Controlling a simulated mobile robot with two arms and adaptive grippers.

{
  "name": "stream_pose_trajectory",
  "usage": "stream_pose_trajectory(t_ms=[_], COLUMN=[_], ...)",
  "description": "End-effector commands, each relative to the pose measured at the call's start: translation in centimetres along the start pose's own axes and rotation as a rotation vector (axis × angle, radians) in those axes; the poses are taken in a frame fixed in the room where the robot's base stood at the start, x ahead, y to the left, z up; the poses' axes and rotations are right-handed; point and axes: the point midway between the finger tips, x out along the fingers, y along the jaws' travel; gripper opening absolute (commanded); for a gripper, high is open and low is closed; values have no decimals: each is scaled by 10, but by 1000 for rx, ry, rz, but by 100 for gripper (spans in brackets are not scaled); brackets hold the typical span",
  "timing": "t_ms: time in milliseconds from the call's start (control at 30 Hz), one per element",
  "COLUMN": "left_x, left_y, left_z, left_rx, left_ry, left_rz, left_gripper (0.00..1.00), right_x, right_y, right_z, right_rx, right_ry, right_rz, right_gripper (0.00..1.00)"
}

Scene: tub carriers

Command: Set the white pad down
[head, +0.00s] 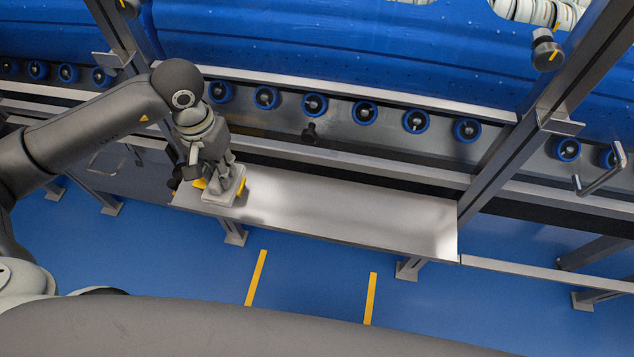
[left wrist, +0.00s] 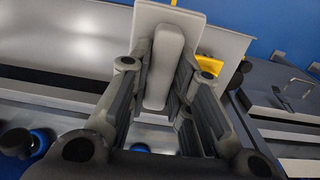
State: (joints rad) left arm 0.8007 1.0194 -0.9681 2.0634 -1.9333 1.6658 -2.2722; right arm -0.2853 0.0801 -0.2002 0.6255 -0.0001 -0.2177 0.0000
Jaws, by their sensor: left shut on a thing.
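The white pad (head: 222,197) is a pale rectangular block with a raised grip bar. It is at the left end of a bare metal shelf (head: 345,208). My left gripper (head: 226,177) points down and is shut on the pad. In the left wrist view, the fingers of my left gripper (left wrist: 165,85) lie on both sides of the bar of the white pad (left wrist: 171,14). I cannot tell whether the pad touches the shelf. My right gripper is not in view.
A yellow part (left wrist: 210,64) shows beside the pad. Behind the shelf runs a rail with blue rollers (head: 365,112) below large blue tubs (head: 380,50). A slanted metal post (head: 500,150) stands at the shelf's right end. The shelf's middle and right are clear.

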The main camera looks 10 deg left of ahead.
Motion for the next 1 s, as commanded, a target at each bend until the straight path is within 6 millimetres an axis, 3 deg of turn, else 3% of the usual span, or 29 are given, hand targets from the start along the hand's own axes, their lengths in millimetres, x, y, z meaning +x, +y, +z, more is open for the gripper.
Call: stream_pose_trajectory(t_ms=[167,533,800,1000], left_x=[4,35,82,95], left_y=[11,78,115,124], left_z=[-4,-31,-45,-50], left_rx=[-1,-1,-3,-3], left_ry=[0,0,-3,1], left_rz=[-5,-4,-6,-8], left_gripper=[0,0,0,0], right_x=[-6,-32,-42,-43], right_y=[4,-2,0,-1], right_z=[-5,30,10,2], right_rx=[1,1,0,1], right_ry=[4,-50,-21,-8], right_rz=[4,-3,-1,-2], right_gripper=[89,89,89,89])
